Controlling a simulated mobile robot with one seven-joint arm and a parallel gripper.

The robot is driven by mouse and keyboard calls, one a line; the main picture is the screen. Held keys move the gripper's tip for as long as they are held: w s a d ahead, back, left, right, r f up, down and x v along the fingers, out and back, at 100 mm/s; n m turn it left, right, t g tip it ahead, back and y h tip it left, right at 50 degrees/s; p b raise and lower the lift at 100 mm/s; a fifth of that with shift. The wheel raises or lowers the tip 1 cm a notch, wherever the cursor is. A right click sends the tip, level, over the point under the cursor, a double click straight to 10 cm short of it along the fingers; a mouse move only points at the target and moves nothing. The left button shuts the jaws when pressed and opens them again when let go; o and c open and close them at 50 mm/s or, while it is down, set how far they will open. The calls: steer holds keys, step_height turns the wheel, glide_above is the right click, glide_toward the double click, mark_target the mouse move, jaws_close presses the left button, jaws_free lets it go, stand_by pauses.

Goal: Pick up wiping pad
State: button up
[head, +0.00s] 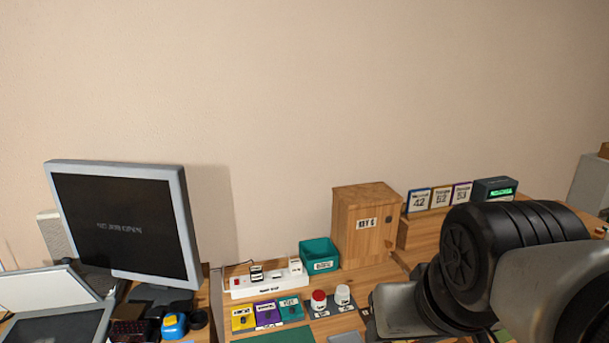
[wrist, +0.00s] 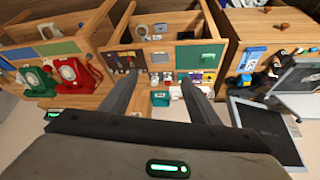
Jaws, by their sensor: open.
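I cannot clearly pick out a wiping pad in either view. Possible candidates are a flat green piece (head: 285,338) and a small pale grey piece (head: 346,338), both cut by the bottom edge of the head view. In the wrist view a green panel (wrist: 199,57) and a small white piece (wrist: 160,57) lie on the middle desk, beyond my fingers. My gripper (wrist: 158,77) is open, with two grey fingers apart and nothing between them. The fingertips are hidden in the head view, where my dark arm fills the lower right.
A monitor (head: 120,222) stands at left. A power strip (head: 265,279), teal bin (head: 319,256) and wooden cabinet (head: 364,226) line the desk back. Red-capped (head: 319,300) and white-capped (head: 342,295) items stand in front. Red (wrist: 77,73) and green (wrist: 38,78) phones sit left in the wrist view.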

steer(key=shift+o, duration=0.6)
step_height(320, 180, up, 9)
steer(key=p, duration=0.6)
steer(key=shift+p, duration=0.4)
steer(key=w+a+f+n+g+b, duration=0.15)
steer(key=w+a+f+b, duration=0.25)
steer(key=w+a+f, duration=0.6)
steer(key=w+a+f+n+g+b, duration=0.1)
steer(key=w+a+f+g+b, duration=0.25)
steer(key=w+a+f, duration=0.7)
steer(key=shift+n+g, duration=0.25)
steer(key=shift+g, duration=0.05)
steer(key=w+a+f+b, duration=0.1)
steer(key=f, duration=0.5)
steer(key=w+a+f+b, duration=0.1)
steer(key=a+f, duration=0.1)
steer(key=f, duration=0.4)
steer(key=w+a+f+b, duration=0.1)
steer(key=f, duration=0.5)
steer(key=shift+w+a+f, duration=0.25)
steer(key=shift+w+a, duration=0.05)
steer(key=shift+a, duration=0.05)
steer(key=shift+w+d+f+b, duration=0.1)
steer(key=shift+f+b, duration=0.05)
steer(key=shift+f, duration=1.2)
steer(key=shift+w+d+f+b, duration=0.1)
steer(key=shift+f+b, duration=0.05)
steer(key=shift+f, duration=1.2)
steer(key=shift+c, duration=0.2)
steer(key=c, duration=1.2)
